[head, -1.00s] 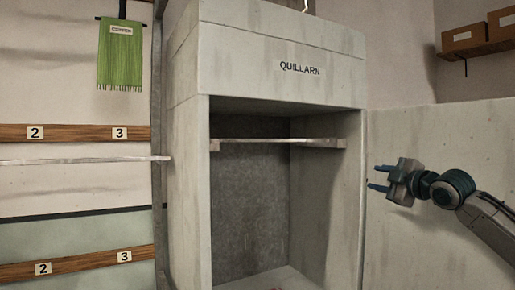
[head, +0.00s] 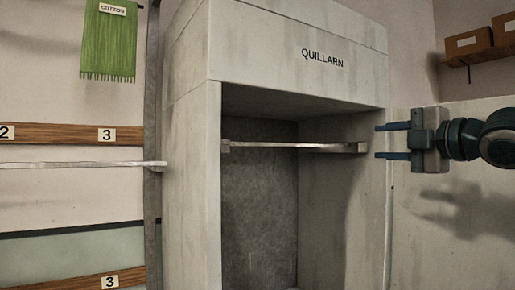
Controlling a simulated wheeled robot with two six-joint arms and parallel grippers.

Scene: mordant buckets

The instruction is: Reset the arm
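My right gripper (head: 393,141) is at the right in the head view, with its arm coming in from the right edge. Its two blue fingers point left and stand apart with nothing between them. In the picture the fingertips lie over the right side of the grey cabinet marked QUILLARN (head: 322,57); I cannot tell how far they are from it. My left gripper is not in view.
A rail (head: 290,147) spans the cabinet's open bay. Another rail (head: 80,165) runs along the left, below a wooden number strip (head: 60,134). A green cloth labelled COTTON (head: 108,45) hangs upper left. Boxes (head: 468,43) sit on a shelf at upper right.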

